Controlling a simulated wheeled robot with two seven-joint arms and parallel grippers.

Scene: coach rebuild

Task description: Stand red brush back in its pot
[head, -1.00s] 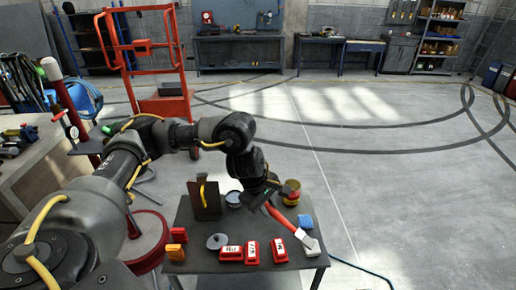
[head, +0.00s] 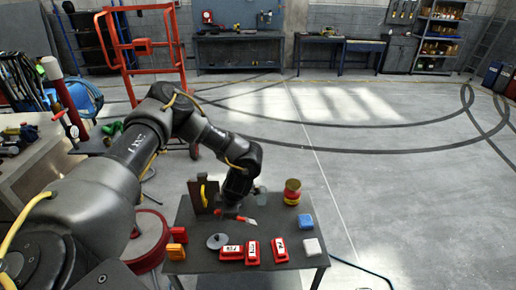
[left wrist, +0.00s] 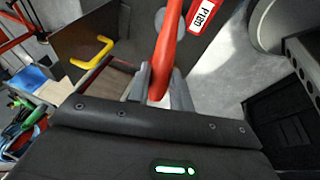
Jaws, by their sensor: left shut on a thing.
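My left gripper (head: 234,208) is shut on the red brush (head: 228,212) and holds it low over the middle of the small dark table. Its pale end (head: 248,221) sticks out to the right, so the brush lies tilted, not upright. In the left wrist view the red handle (left wrist: 164,50) stands between the fingertips (left wrist: 160,88). A yellow and red tin (head: 292,193), perhaps the pot, stands at the table's back right, apart from the brush. A greyish cup (head: 261,198) is partly visible just behind the gripper. My right gripper is out of view.
A brown upright holder (head: 203,196) with a yellow handle stands at left.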

